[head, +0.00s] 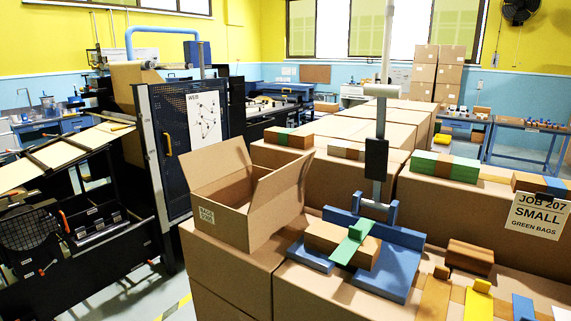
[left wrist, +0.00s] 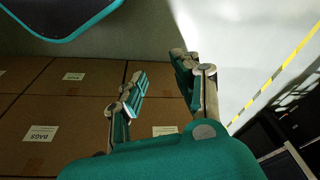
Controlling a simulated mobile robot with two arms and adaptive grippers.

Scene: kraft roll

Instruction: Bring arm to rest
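My left gripper (left wrist: 160,70) shows in the left wrist view, with its two teal-and-grey fingers spread apart and nothing between them. Brown cartons (left wrist: 60,95) with white labels reading "BAGS" lie behind and left of the fingers. A teal rounded part of my own body fills the top left of that view. Neither of my grippers shows in the head view, and my right gripper is in neither view.
In the head view, an open carton (head: 222,212) stands on stacked boxes. Beside it a blue fixture (head: 402,272) with an upright post holds a brown bundle (head: 322,238) under a green strip (head: 352,242). A black machine (head: 160,140) stands left. Pale floor is clear in the wrist view.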

